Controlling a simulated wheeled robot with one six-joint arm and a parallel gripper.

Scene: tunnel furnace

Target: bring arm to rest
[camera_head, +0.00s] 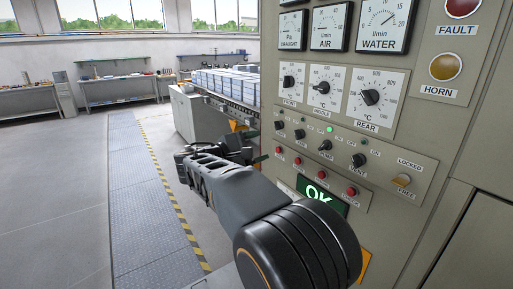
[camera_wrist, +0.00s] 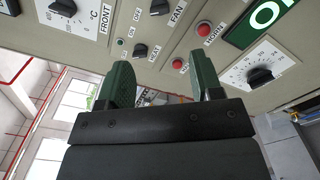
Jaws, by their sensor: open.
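My gripper (camera_wrist: 164,88) shows in the wrist view with its two dark green fingers wide apart and nothing between them. In the head view my arm reaches from the lower right towards the middle, in front of the control panel (camera_head: 430,130). There my gripper (camera_head: 257,146) is small and partly hidden by my wrist, near the panel's left edge. In the wrist view the panel (camera_wrist: 150,65) lies across the top, beyond the fingers; I cannot tell the exact gap. No finger clearly touches a knob or button.
The panel carries gauges, dials, small knobs, red buttons, a green OK display (camera_head: 328,204) and a LOCKED/FREE switch (camera_head: 402,180). A conveyor with grey blocks (camera_head: 228,82) stands behind my gripper. Workbenches (camera_head: 118,88) line the back. The floor walkway (camera_head: 140,200) at left is clear.

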